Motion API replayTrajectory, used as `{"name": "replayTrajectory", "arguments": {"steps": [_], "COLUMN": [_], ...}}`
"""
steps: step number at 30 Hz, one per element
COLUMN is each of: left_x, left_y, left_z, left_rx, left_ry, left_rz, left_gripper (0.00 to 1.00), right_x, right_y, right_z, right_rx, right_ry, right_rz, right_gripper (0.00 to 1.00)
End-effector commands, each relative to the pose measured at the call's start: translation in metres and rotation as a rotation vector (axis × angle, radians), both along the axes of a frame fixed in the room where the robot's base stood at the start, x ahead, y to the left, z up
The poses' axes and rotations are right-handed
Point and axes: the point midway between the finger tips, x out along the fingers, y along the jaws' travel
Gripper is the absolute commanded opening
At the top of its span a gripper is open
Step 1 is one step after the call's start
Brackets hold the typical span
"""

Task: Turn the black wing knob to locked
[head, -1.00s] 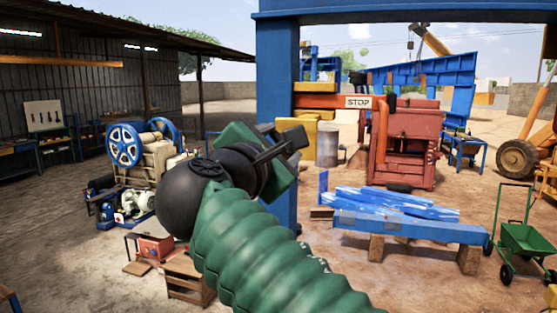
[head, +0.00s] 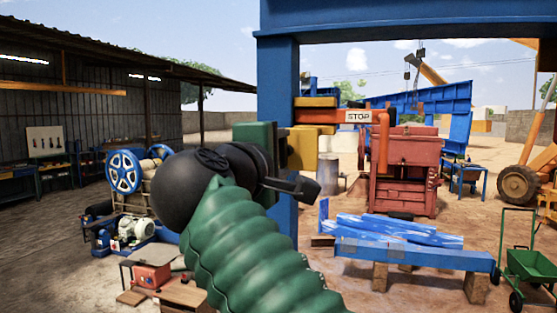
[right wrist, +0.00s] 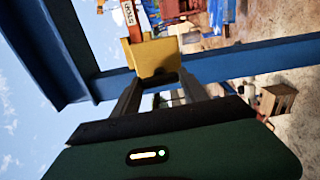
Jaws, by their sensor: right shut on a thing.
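A yellow box (head: 303,147) is on the blue post in the head view, with my right gripper (head: 308,168) beside it. In the right wrist view the yellow box (right wrist: 154,54) lies straight ahead of the fingertips. My right gripper (right wrist: 158,85) is shut on a small dark piece (right wrist: 157,79) at the face of the box, which looks like the black wing knob. The fingers hide most of it, so its turn angle cannot be read. In the head view my wrist and green gripper body hide the knob. My left gripper is not in view.
The blue post (head: 278,90) and overhead beam (head: 400,20) frame the space ahead. An orange arm with a STOP sign (head: 358,117) extends right of the post. Behind are a red machine (head: 404,170) and a blue frame with blue-white pieces (head: 410,255); a green wheelbarrow (head: 530,265) stands right.

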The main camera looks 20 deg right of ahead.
Motion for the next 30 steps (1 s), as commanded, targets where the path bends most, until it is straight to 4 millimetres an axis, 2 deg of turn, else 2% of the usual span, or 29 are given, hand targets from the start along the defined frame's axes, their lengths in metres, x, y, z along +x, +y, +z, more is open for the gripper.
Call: {"name": "replayTrajectory", "arguments": {"steps": [1, 18, 19, 24, 30], "left_x": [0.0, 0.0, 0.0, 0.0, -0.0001], "left_y": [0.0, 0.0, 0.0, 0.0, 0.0], "left_z": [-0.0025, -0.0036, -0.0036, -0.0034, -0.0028], "left_rx": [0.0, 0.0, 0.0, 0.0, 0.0], "left_ry": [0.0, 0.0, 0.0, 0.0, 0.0], "left_rz": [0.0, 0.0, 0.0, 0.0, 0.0], "left_gripper": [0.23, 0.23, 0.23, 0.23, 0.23], "right_x": [0.0019, 0.0025, 0.0026, 0.0025, 0.0034], "right_y": [0.0023, 0.0028, 0.0029, 0.0022, 0.0011], "right_z": [-0.0087, -0.0092, -0.0093, -0.0075, -0.0056], "right_rx": [0.015, 0.043, 0.043, 0.042, 0.041], "right_ry": [0.009, -0.007, -0.007, -0.011, -0.014], "right_rz": [0.0, 0.001, 0.001, 0.001, 0.0], "right_gripper": [0.1, 0.1, 0.52, 0.73, 0.73]}}
